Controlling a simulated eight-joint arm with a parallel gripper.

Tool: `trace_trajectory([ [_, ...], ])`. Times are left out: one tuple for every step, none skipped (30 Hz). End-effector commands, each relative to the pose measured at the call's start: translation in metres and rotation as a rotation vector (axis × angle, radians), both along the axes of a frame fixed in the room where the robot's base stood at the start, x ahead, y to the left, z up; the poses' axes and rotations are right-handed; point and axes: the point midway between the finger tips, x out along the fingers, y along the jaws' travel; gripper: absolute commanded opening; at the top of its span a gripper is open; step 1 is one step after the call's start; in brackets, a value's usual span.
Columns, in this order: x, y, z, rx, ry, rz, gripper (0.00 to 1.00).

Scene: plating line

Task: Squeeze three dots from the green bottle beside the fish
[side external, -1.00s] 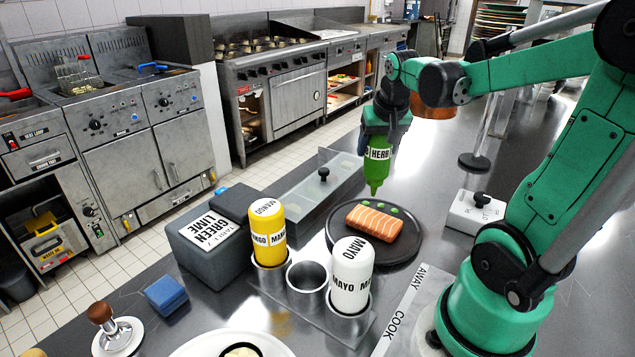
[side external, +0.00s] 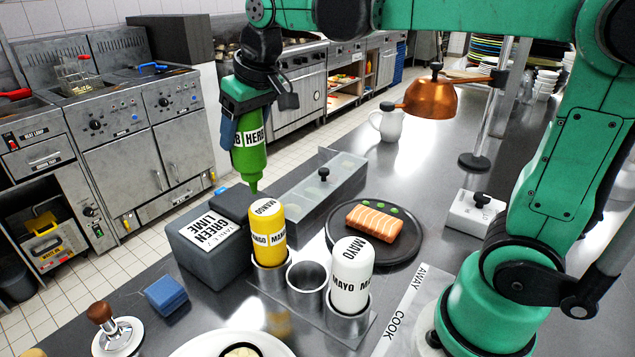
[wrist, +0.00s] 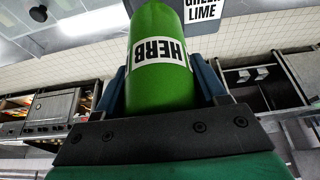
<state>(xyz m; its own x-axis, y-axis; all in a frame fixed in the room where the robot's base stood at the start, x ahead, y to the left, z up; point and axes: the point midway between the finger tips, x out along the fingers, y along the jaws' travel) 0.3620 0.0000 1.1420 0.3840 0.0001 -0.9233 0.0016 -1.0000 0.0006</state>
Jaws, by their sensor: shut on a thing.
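My gripper (side external: 240,132) is shut on the green bottle (side external: 250,158) labelled HERB and holds it nozzle down, in the air above and behind the yellow bottle. The wrist view also shows the green bottle (wrist: 160,85) between my fingers. The fish (side external: 374,222), a pink striped fillet, lies on a dark round plate (side external: 345,252). Several green dots (side external: 380,206) lie in a row along the far side of the fish. The green bottle is well to the left of the plate.
A metal holder (side external: 315,317) carries the yellow MANGO bottle (side external: 267,225) and the white MAYO bottle (side external: 351,275), with an empty ring (side external: 307,275) between them. A grey box labelled GREEN LIME (side external: 195,258) stands left. A lidded metal tray (side external: 318,190) lies behind.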

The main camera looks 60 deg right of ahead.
Motion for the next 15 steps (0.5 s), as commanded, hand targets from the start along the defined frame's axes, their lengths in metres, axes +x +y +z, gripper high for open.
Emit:
trace_trajectory([
  [0.0,0.0,0.0,0.0,0.0,-0.001,0.4],
  [0.0,0.0,0.0,0.0,0.0,-0.001,0.4],
  [0.0,0.0,0.0,0.0,0.0,-0.001,0.4],
  [0.0,0.0,0.0,0.0,0.0,-0.001,0.4],
  [0.0,0.0,0.001,0.0,0.0,-0.001,0.4],
  [0.0,0.0,0.002,0.0,0.0,-0.001,0.4],
  [0.0,0.0,0.004,0.001,0.0,-0.002,0.4],
  [0.0,0.0,0.006,0.001,0.0,-0.002,0.4],
  [0.0,0.0,0.009,0.0,0.0,-0.002,0.4],
  [0.0,0.0,0.012,0.0,0.0,-0.002,0.4],
  [0.0,0.0,0.015,0.0,0.0,-0.002,0.4],
  [0.0,0.0,0.018,0.0,0.0,-0.002,0.4],
  [0.0,0.0,0.021,0.0,0.0,-0.002,0.4],
  [0.0,0.0,0.024,0.0,0.0,-0.002,0.4],
  [0.0,0.0,0.027,0.0,0.0,-0.002,0.4],
])
